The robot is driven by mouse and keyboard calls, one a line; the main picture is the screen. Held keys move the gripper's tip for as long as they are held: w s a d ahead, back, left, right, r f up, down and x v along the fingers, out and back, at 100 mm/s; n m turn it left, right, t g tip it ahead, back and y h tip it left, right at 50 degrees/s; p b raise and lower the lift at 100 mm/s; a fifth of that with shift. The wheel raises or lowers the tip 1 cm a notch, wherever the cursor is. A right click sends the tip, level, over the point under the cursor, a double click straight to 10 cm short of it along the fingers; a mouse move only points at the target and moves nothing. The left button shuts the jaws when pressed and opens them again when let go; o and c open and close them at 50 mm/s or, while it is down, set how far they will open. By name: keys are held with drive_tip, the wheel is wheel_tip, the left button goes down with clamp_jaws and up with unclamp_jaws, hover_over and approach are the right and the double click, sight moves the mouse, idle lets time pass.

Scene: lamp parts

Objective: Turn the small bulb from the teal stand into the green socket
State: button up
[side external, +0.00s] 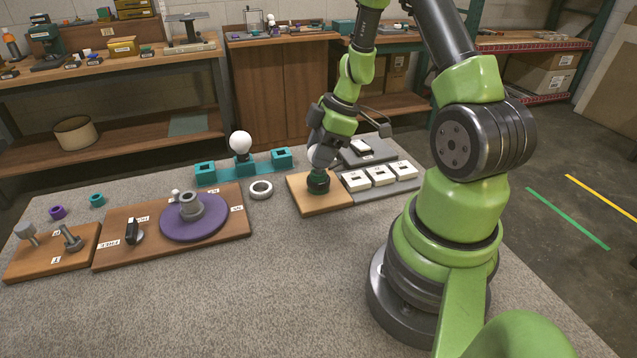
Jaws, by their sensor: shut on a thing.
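My gripper (318,160) is over the wooden board at the centre, pointing down and shut on a small white bulb (313,153). The bulb is mostly hidden by the fingers. Directly below is the socket (318,183), dark with a green part on top, standing on the wooden board (340,198). The bulb's lower end is at or just above the socket's top; I cannot tell whether they touch. The teal stand (223,175) is behind and to the left. A larger white bulb (240,143) stands upright in its middle, and the square holders at both ends look empty.
A grey board with white square holders (379,175) lies right of the socket. A white ring (261,190) lies to its left. Further left are a purple disc (194,222) on a brown board and another board with bolts (70,238). The front of the table is clear.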

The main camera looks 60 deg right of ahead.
drive_tip(key=shift+f, duration=0.45)
idle(1.1)
drive_tip(key=shift+o, duration=1.2)
drive_tip(key=shift+c, duration=1.2)
drive_tip(key=shift+f, duration=0.1)
drive_tip(key=m+h, duration=0.1)
drive_tip(key=m, duration=0.2)
drive_tip(key=m+h, duration=0.1)
drive_tip(key=m, duration=0.2)
drive_tip(key=shift+a+m+t+h, duration=0.1)
drive_tip(key=shift+m+t+h, duration=0.2)
drive_tip(key=shift+m+t, duration=0.1)
